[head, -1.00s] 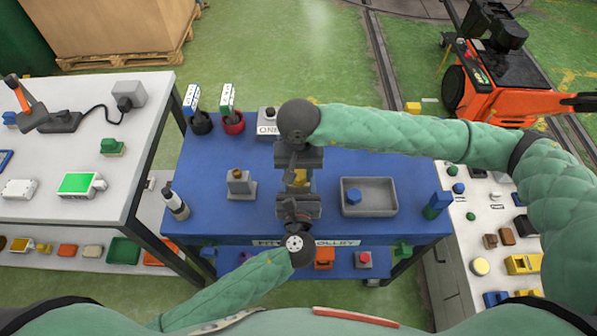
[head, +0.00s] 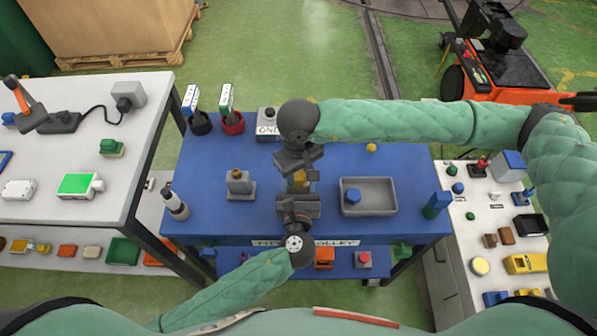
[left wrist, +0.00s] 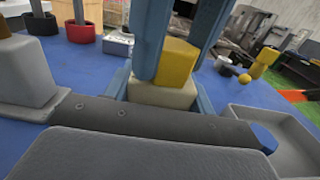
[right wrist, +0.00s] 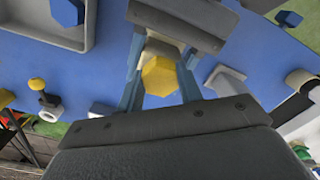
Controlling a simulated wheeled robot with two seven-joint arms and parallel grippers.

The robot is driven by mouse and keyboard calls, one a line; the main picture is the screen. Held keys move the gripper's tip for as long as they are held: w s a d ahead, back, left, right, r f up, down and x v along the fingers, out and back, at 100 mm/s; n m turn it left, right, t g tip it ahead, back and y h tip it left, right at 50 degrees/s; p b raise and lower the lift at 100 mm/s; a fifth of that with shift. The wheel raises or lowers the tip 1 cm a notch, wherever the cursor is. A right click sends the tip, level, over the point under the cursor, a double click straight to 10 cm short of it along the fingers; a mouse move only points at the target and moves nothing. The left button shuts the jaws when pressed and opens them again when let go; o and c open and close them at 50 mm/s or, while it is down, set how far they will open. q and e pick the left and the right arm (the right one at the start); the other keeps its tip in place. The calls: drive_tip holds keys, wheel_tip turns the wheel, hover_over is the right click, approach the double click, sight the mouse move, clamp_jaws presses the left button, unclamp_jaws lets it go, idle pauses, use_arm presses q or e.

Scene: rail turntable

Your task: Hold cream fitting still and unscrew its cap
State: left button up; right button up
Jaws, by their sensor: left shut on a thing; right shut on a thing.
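The cream fitting (left wrist: 163,93) stands at the middle of the blue trolley top with its yellow cap (left wrist: 176,62) on it. The cap also shows in the head view (head: 299,178) and, with the cream body below it, in the right wrist view (right wrist: 158,76). My left gripper (head: 299,187) is shut on the cream body from the near side, its blue fingers low on both sides. My right gripper (head: 299,172) is shut on the yellow cap from the far side and above. The grippers partly hide the fitting in the head view.
A grey tray (head: 369,208) holding a blue piece (head: 353,196) stands right of the grippers. A grey block with a tan top (head: 240,184) stands left. Black and red holders (head: 232,127) and a grey box (head: 268,126) stand at the back.

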drive_tip(key=n, duration=0.5)
drive_tip(key=shift+d, duration=0.1)
drive_tip(key=shift+n, duration=0.4)
drive_tip(key=n, duration=0.4)
drive_tip(key=shift+w, duration=0.1)
drive_tip(key=shift+n, duration=0.3)
drive_tip(key=shift+n, duration=0.4)
drive_tip(key=o, duration=1.1)
drive_tip(key=shift+o, duration=0.4)
